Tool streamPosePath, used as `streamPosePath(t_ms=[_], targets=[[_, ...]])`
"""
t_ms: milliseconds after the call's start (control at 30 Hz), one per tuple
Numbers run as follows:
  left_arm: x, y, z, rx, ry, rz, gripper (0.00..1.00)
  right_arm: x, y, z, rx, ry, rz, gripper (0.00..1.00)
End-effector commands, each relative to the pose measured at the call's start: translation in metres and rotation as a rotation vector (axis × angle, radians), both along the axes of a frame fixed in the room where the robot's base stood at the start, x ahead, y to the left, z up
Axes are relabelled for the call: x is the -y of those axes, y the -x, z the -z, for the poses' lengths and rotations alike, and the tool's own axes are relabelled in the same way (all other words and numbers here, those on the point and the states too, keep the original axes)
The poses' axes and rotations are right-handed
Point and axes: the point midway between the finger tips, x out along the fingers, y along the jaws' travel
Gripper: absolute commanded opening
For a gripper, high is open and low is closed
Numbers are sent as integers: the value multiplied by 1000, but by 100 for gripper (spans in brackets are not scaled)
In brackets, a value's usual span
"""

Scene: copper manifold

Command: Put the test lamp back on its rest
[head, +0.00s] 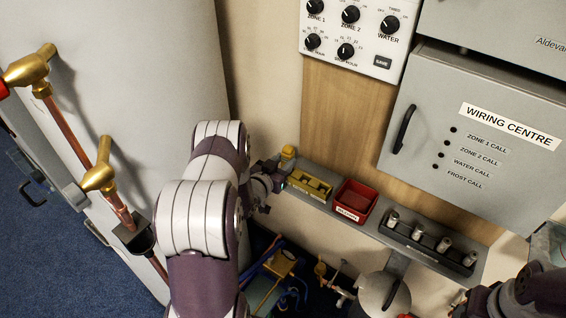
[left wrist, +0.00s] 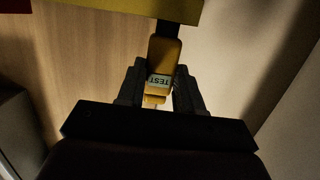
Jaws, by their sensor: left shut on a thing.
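The test lamp (left wrist: 165,62) is a small yellow body with a TEST label and a dark end. My left gripper (left wrist: 160,88) is shut on it, one dark finger at each side. In the head view the lamp's yellow top (head: 288,152) shows just beyond my left gripper (head: 274,177), at the left end of the shelf. A yellow holder (head: 311,183) sits on the shelf right beside it; I cannot tell whether it is the rest. In the left wrist view the lamp's dark end meets a yellow edge (left wrist: 130,12); contact is unclear. My right gripper's fingers cannot be made out.
A red tray (head: 355,201) and a dark rack (head: 430,244) with several metal cylinders stand further right along the grey shelf (head: 385,233). The wiring centre box (head: 475,140) hangs above. Pipes and valves (head: 283,266) crowd the space below.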

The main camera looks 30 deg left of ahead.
Motion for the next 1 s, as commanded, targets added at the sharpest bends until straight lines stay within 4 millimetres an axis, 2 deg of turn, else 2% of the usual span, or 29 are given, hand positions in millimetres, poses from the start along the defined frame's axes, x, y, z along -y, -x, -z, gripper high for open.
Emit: streamPosePath(t_ms=[367, 400, 467, 500, 800, 867, 1000], targets=[[0, 0, 8, 1, 0, 0, 0, 0, 0, 8, 0, 0, 0, 48], [0, 0, 8, 1, 0, 0, 42, 0, 0, 7, 0, 0, 0, 48], [0, 0, 7, 1, 0, 0, 62, 0, 0, 7, 0, 0, 0, 48], [0, 0, 7, 1, 0, 0, 65, 0, 0, 7, 0, 0, 0, 48], [0, 4, 7, -1, 1, -1, 65, 0, 0, 7, 0, 0, 0, 48], [-1, 12, 6, -3, 2, -1, 65, 0, 0, 6, 0, 0, 0, 48], [-1, 46, -2, -2, 1, -4, 65, 0, 0, 6, 0, 0, 0, 48]])
